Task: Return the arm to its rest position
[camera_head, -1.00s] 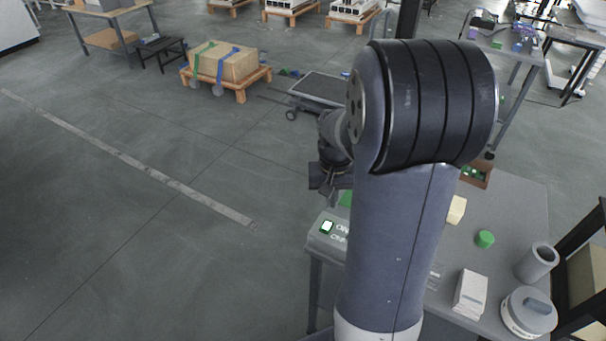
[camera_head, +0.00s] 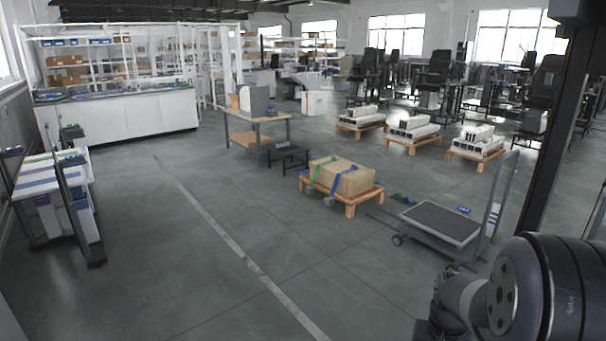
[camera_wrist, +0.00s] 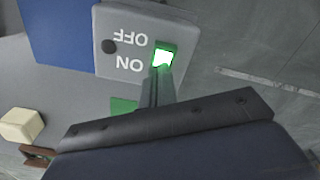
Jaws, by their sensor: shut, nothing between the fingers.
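My gripper (camera_wrist: 160,80) is shut and empty in the wrist view. Its narrow fingertips are at the lower edge of a lit green rocker switch (camera_wrist: 163,57); I cannot tell whether they touch it. The switch sits on a grey box (camera_wrist: 108,55) marked ON and OFF, with a dark round spot beside the letters. In the head view only part of my arm (camera_head: 530,290) shows, at the lower right corner. My fingers, the switch and the box are out of sight there.
In the wrist view, a green piece (camera_wrist: 124,105), a cream block (camera_wrist: 21,125) and a brown tray (camera_wrist: 38,153) lie nearby. In the head view, a flat cart (camera_head: 440,222) and a pallet with a strapped carton (camera_head: 342,178) stand beyond my arm. The floor at centre left is clear.

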